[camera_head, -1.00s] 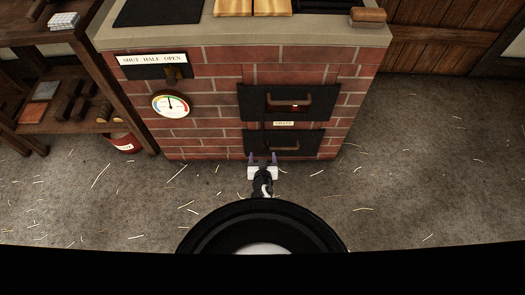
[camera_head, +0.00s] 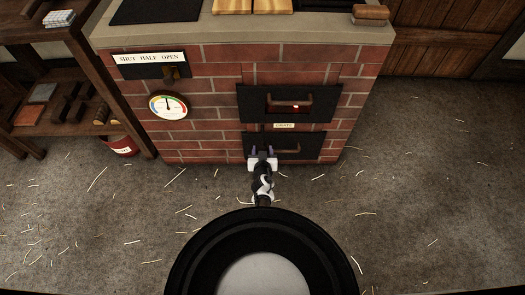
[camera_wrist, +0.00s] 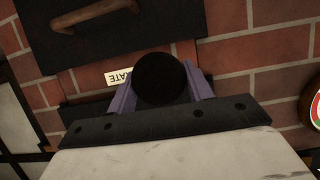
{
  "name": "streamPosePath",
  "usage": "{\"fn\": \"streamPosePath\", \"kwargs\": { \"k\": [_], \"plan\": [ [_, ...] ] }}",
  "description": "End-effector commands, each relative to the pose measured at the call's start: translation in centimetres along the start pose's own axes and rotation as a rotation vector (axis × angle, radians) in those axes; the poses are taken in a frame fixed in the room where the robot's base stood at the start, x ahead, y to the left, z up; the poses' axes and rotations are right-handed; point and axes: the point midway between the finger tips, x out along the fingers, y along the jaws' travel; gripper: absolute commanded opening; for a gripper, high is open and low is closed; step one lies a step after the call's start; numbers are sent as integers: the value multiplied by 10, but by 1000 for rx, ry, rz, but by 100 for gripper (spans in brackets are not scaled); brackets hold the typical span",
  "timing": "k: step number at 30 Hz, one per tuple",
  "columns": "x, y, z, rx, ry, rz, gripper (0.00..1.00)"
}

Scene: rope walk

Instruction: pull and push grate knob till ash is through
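The grate knob (camera_wrist: 160,80) is a dark round ball in the wrist view, in front of the brick stove's lower part. My gripper (camera_head: 263,153) is low at the stove front, before the lower dark door (camera_head: 309,147). In the wrist view its two purple fingers stand apart on either side of the knob; I see no clear squeeze on it. The knob is hidden behind my gripper in the head view. A white grate label (camera_head: 284,126) sits between the two doors, and part of it shows in the wrist view (camera_wrist: 118,77). Ash is not visible.
The upper door (camera_head: 250,103) has a brown handle. A round gauge (camera_head: 168,106) and a "shut half open" plate (camera_head: 149,58) are to the left. A wooden shelf (camera_head: 75,25) and red bucket (camera_head: 121,147) stand farther left. The floor with scattered strands is otherwise clear.

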Motion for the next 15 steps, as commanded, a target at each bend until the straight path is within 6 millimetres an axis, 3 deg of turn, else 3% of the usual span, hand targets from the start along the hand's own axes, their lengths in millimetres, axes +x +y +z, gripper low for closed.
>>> {"fn": "streamPosePath", "kwargs": {
  "k": [1,6,11,15],
  "plan": [
    [0,0,0,0,0,0,33],
    [0,0,0,0,0,0,11],
    [6,0,-2,0,1,0,10],
    [28,0,-10,-1,3,-1,9]
  ]
}}
